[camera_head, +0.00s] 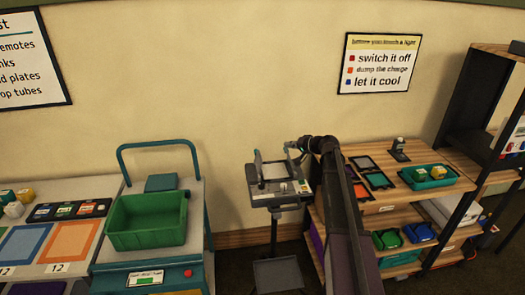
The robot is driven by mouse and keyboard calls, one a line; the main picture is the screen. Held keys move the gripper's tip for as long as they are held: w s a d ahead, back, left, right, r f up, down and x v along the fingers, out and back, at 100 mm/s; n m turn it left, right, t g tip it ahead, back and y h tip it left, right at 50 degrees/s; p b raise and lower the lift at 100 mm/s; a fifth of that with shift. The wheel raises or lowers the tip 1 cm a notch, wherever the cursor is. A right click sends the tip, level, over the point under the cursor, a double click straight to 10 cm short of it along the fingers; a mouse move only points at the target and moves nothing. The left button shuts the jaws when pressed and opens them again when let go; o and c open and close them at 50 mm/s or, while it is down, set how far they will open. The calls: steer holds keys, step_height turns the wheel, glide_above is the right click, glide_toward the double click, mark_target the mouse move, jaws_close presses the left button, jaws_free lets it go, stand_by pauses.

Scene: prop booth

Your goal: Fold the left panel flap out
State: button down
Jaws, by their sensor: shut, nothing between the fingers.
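A small panel light (274,171) with a pale face sits on top of a dark stand in the middle of the view. Its left flap (257,163) shows as a thin dark plate standing up at the panel's left edge. Its exact angle is hard to tell. My gripper (291,147) is small in the view, at the panel's back right, with my arm reaching up from the lower right. It is shut and empty. It is to the right of the left flap and apart from it. The panel's right side is partly hidden by my wrist.
A teal cart with a green bin (148,220) stands to the left. A wooden shelf unit (385,205) with dark frames and a teal tray (428,177) stands close on the right. The wall is behind the light. A dark lower shelf (278,274) is on the stand.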

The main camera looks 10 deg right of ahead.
mark_target(258, 159)
steer(key=shift+a+f, duration=0.1)
steer(key=b+x, duration=0.3)
steer(key=x, duration=0.6)
steer(key=shift+w+f+b, duration=0.15)
steer(key=shift+w+b, duration=0.05)
steer(key=shift+b, duration=0.15)
steer(key=a, duration=0.1)
steer(key=a+f+b, duration=0.1)
steer(key=shift+w+a+f, duration=0.1)
steer(key=shift+a+f, duration=0.15)
steer(key=shift+a+f+b, duration=0.25)
steer(key=shift+a+b, duration=0.3)
steer(key=shift+a, duration=0.15)
steer(key=shift+d+r+p, duration=0.1)
steer(key=shift+d+p, duration=0.15)
steer(key=shift+p, duration=0.05)
